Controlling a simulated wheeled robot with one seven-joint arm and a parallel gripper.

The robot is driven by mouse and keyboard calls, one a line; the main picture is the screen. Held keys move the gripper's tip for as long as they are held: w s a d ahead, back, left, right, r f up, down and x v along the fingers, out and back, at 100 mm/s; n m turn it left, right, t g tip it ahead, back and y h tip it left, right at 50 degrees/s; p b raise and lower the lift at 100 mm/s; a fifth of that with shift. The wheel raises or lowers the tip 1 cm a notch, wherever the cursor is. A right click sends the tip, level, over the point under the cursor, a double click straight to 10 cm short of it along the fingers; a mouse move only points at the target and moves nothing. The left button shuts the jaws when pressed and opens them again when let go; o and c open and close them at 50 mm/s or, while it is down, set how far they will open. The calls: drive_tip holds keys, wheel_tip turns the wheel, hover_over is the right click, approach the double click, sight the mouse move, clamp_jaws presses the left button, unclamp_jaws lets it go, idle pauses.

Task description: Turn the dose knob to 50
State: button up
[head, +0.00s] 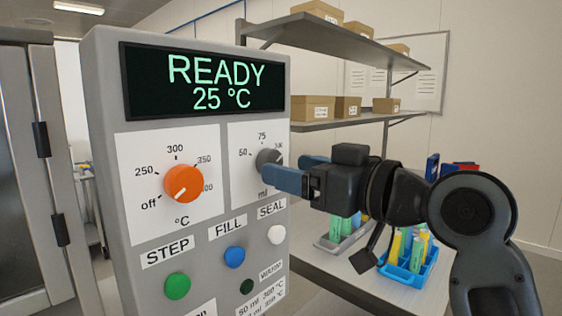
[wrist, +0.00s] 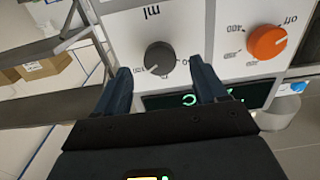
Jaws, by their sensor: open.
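The dose knob (head: 268,159) is a small grey dial on a white ml plate, with 50 at its left and 75 above; the marking at its right is partly hidden. Its pointer is too small to read surely. In the wrist view the knob (wrist: 160,57) appears dark, upside down, between the spread fingers. My gripper (head: 284,170) is open at the panel, one finger overlapping the knob's lower edge in the head view. In the wrist view my gripper (wrist: 161,68) has a finger on each side of the knob, with gaps; I cannot tell any contact.
An orange temperature knob (head: 183,183) sits left of the dose knob. The display (head: 205,84) reads READY, 25 °C. Below are a green button (head: 177,286), a blue button (head: 234,257) and a white button (head: 277,234). A blue rack (head: 418,278) stands on the table behind my arm.

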drive_tip(key=x, duration=0.3)
drive_tip(key=shift+w+a+p, duration=0.1)
drive_tip(key=shift+w+p, duration=0.05)
drive_tip(key=shift+p, duration=0.15)
drive_tip(key=c, duration=1)
